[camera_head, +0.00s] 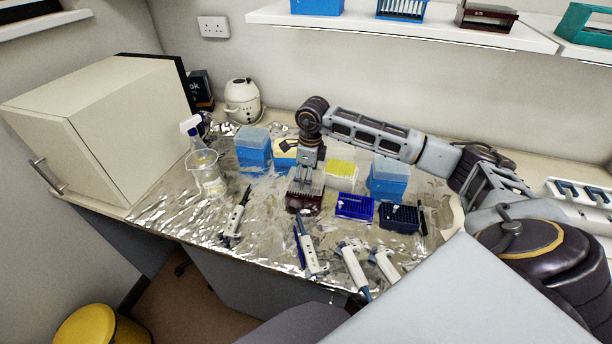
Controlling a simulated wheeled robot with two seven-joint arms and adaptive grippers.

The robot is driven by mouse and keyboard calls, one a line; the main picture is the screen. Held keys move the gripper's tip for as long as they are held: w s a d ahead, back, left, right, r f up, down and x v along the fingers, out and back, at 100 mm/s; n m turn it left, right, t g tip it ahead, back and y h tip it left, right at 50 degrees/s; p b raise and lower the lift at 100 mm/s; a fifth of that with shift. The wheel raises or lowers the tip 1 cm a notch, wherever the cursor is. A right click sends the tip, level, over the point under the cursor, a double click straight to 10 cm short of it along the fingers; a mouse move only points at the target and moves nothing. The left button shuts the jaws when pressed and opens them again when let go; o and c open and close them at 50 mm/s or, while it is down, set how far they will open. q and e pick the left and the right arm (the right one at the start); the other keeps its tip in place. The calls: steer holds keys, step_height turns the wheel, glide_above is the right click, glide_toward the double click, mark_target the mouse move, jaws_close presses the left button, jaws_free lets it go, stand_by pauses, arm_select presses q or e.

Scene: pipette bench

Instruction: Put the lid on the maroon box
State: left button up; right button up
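The maroon box (303,206) stands near the middle of the foil-covered bench, upright, with a pale grey, partly see-through top part. My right gripper (303,182) points down directly over the box, at the end of the arm that comes in from the right. Its fingers blend into the pale top part, so I cannot tell whether they are open or shut, or whether they touch it. I cannot make out the lid as a separate piece; the gripper covers part of that area. My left gripper is not in view.
Blue boxes (253,150) and (388,180) stand behind on both sides, with a yellow-topped rack (341,169) between. Blue racks (355,207) sit right of the maroon box. Several pipettes (309,254) lie in front. A beaker (208,176) and spray bottle stand left.

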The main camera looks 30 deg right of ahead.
steer(key=shift+f+b, duration=1.45)
steer(key=shift+b, duration=0.2)
stand_by(1.7)
steer(key=o, duration=1)
steer(key=shift+r, duration=0.1)
steer(key=shift+s+d+r, duration=0.1)
steer(key=shift+r, duration=1.85)
steer(key=shift+s+d+r, duration=0.15)
steer(key=shift+r, duration=1.85)
steer(key=shift+s+d+r, duration=0.1)
steer(key=shift+r, duration=1.85)
steer(key=shift+c, duration=0.4)
